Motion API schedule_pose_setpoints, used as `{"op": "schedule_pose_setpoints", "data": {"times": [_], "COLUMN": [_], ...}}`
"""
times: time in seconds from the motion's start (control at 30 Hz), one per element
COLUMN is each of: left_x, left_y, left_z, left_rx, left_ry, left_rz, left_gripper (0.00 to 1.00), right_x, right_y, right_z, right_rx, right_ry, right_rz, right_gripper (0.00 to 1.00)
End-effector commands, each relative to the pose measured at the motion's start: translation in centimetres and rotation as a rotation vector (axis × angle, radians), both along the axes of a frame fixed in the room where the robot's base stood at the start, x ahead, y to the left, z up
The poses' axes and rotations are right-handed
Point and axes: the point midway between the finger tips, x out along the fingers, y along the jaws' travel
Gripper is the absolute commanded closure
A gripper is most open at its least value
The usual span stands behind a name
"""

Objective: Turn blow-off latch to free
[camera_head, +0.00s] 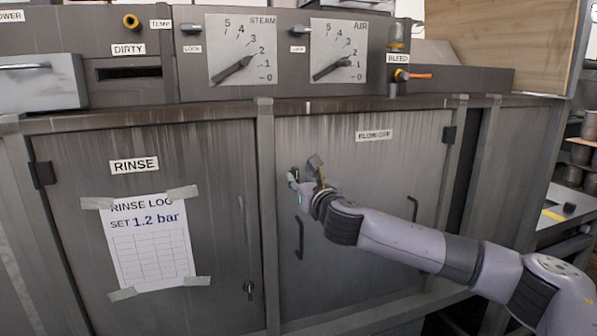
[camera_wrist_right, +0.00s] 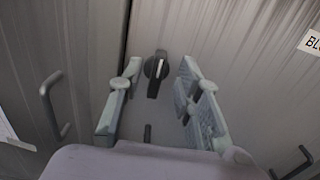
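The blow-off latch (camera_wrist_right: 157,70) is a black knob with a white line on the grey door, seen in the right wrist view. Its line stands nearly upright in that view. My right gripper (camera_wrist_right: 160,82) is open, with one finger to each side of the latch, and I see a gap on both sides. In the head view my right gripper (camera_head: 304,176) is at the upper left of the BLOW-OFF door (camera_head: 355,165) and mostly hides the latch. My left gripper is not in view.
The RINSE door (camera_head: 225,170) is to the left, with a taped log sheet (camera_head: 150,240) and its own small latch (camera_head: 249,290). A bar handle (camera_head: 299,238) sticks out below my right gripper. STEAM (camera_head: 242,48) and AIR (camera_head: 338,50) dials are above.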

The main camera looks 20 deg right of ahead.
Motion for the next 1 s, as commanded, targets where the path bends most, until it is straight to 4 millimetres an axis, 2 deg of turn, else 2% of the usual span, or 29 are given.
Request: {"op": "schedule_pose_setpoints", "data": {"times": [0.2, 0.57, 1.0], "left_x": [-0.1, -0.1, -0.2], "left_y": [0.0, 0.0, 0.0], "left_z": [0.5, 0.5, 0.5], "left_rx": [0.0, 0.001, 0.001], "left_ry": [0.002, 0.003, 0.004], "left_rz": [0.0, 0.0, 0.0], "left_gripper": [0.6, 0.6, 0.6], "right_x": [1.8, 2.1, 2.1], "right_y": [0.1, 0.1, 0.1], "right_z": [0.1, 0.0, 0.0], "right_rx": [0.0, 0.0, 0.0], "right_ry": [0.0, 0.0, 0.0], "right_rz": [0.0, 0.0, 0.0], "right_gripper": [0.68, 0.68, 0.98]}}
